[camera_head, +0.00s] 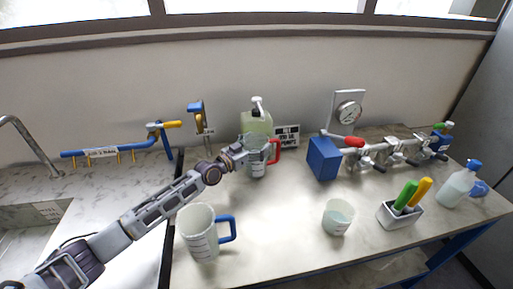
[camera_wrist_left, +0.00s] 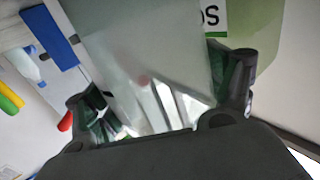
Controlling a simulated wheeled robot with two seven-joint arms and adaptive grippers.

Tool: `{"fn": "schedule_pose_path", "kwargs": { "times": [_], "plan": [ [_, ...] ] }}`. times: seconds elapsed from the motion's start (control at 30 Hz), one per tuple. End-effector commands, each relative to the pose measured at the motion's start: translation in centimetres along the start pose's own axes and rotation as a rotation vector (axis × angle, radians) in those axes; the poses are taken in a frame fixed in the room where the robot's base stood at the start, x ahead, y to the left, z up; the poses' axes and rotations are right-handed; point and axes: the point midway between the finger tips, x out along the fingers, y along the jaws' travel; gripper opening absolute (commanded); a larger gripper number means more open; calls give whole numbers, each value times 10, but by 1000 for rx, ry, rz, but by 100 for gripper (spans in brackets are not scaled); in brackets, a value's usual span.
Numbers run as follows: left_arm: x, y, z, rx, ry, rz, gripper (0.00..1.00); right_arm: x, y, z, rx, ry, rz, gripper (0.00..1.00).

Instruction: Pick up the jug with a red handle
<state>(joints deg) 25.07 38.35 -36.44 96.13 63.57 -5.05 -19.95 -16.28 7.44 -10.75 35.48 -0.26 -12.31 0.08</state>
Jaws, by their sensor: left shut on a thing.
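The jug with a red handle (camera_head: 257,168) is a clear, greyish vessel standing upright near the back of the bench, its red handle to the right. My left gripper (camera_head: 246,153) reaches it from the left and is shut on its body. In the left wrist view the translucent jug wall (camera_wrist_left: 150,50) fills the space between the two dark fingers of the gripper (camera_wrist_left: 162,95). I cannot tell whether its base touches the bench. My right gripper is not in view.
A blue-handled jug (camera_head: 200,240) stands in front, below my left arm. A greenish container (camera_head: 257,122) is close behind the held jug. A blue box (camera_head: 323,158) with piping is to the right. A beaker (camera_head: 337,217) and marker holder (camera_head: 400,215) stand front right. The bench centre is clear.

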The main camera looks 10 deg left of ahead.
Motion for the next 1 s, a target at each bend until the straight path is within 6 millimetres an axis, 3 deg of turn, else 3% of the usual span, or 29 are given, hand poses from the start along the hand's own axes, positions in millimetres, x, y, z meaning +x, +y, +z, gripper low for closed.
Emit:
{"fn": "schedule_pose_path", "kwargs": {
  "times": [0.6,1.0],
  "plan": [
    [0,-2,-81,1,7,0,50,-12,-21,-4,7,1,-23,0],
    [0,-2,-95,1,4,-1,50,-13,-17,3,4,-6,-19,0]
  ]
}}
